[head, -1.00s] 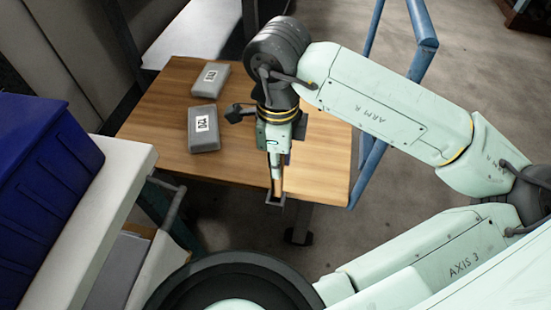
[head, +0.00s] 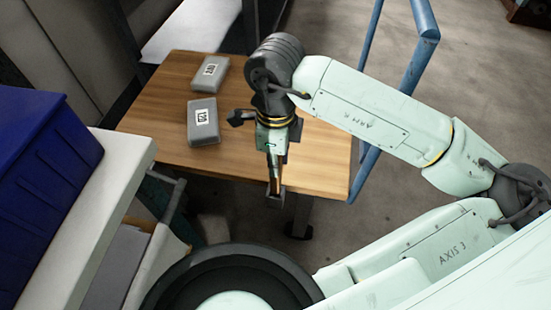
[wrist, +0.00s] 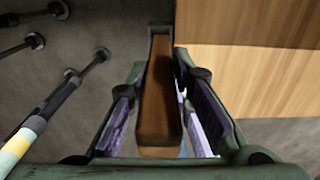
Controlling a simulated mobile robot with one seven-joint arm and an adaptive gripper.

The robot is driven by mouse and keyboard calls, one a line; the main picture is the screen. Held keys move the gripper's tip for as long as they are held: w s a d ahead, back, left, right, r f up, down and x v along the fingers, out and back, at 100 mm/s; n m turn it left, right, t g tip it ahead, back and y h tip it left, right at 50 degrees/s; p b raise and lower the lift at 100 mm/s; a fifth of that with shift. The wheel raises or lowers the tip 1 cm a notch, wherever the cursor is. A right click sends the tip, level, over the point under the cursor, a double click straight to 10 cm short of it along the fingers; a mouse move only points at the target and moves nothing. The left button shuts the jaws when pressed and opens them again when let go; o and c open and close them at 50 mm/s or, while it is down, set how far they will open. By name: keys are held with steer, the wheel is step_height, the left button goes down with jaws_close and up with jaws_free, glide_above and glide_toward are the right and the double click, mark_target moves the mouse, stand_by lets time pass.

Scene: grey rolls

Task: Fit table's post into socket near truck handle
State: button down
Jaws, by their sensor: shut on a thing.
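My gripper (head: 272,158) points down at the front edge of the wooden table (head: 320,165). It is shut on a slim brown post (wrist: 158,105), which lies between the two fingers in the wrist view. The post (head: 275,183) also shows below the fingers in the head view. Its lower end meets a small dark grey square socket (head: 275,201) at the table's edge. I cannot tell how deep the post sits in it. The blue tubular truck handle (head: 420,65) rises to the right of the table.
Two grey boxes with white labels, one farther back (head: 209,74) and one nearer (head: 204,122), lie on the table's left part. A blue bin (head: 45,160) on a white shelf (head: 115,180) fills the left side. Grey floor (head: 470,100) is open at the right.

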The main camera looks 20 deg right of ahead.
steer(key=shift+f+b, duration=0.4)
steer(key=shift+b, duration=0.05)
steer(key=c, duration=1.4)
jaws_free()
steer(key=shift+r, duration=0.1)
steer(key=shift+c, duration=0.2)
steer(key=shift+r, duration=0.1)
step_height(320, 180, up, 13)
steer(key=shift+p, duration=1.05)
